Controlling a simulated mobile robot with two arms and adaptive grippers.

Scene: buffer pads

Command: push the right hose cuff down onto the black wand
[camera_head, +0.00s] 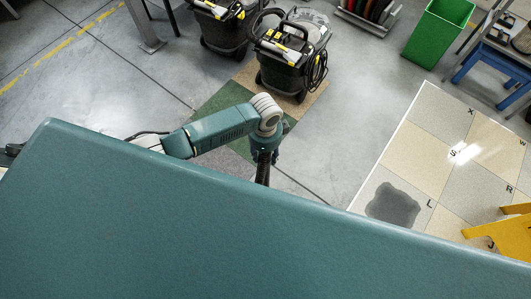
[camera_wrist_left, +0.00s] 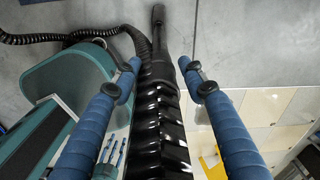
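My left gripper (camera_wrist_left: 160,66) is open in the left wrist view. Its two blue padded fingers stand apart on either side of a thick, black ribbed hose (camera_wrist_left: 160,125). A smoother black cuff-like section (camera_wrist_left: 162,74) lies between the fingertips, with small gaps visible beside it. A thin black tube (camera_wrist_left: 158,28), perhaps the wand, extends beyond it; I cannot tell exactly where they join. In the head view, my left arm ends in a dark gripper (camera_head: 263,172), partly hidden by my teal body.
Two black vacuum machines (camera_head: 292,50) stand on the floor beyond my arm. A green bin (camera_head: 438,30) and a blue stool (camera_head: 495,65) are at the upper right. A lettered tile mat (camera_head: 420,155) with a dark stain (camera_head: 392,204) lies right.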

